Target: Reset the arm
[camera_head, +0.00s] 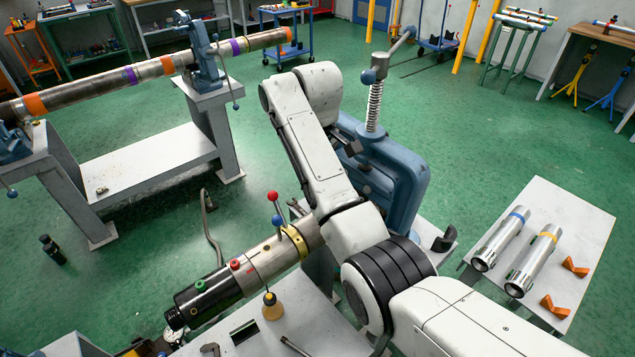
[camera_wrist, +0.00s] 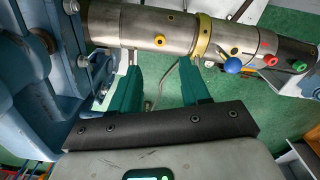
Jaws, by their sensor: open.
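My arm (camera_head: 315,150) is bent over a blue vise (camera_head: 400,175) in the head view, and it hides my gripper there. In the wrist view my gripper (camera_wrist: 161,74) is open, with two green fingers apart and nothing between them. The fingertips lie just below a metal pipe (camera_wrist: 140,27) in the picture; I cannot tell whether they touch it. The pipe has a yellow collar (camera_wrist: 202,38), a blue ball knob (camera_wrist: 232,65) and red and green knobs. In the head view the pipe (camera_head: 262,258) runs from the vise to a black end (camera_head: 205,297).
A long banded pipe (camera_head: 100,83) rests in vises on a grey stand at the left. A low white table (camera_head: 575,215) at the right holds two metal cylinders (camera_head: 533,262) and orange wedges (camera_head: 555,307). A dark bottle (camera_head: 52,249) stands on the open green floor.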

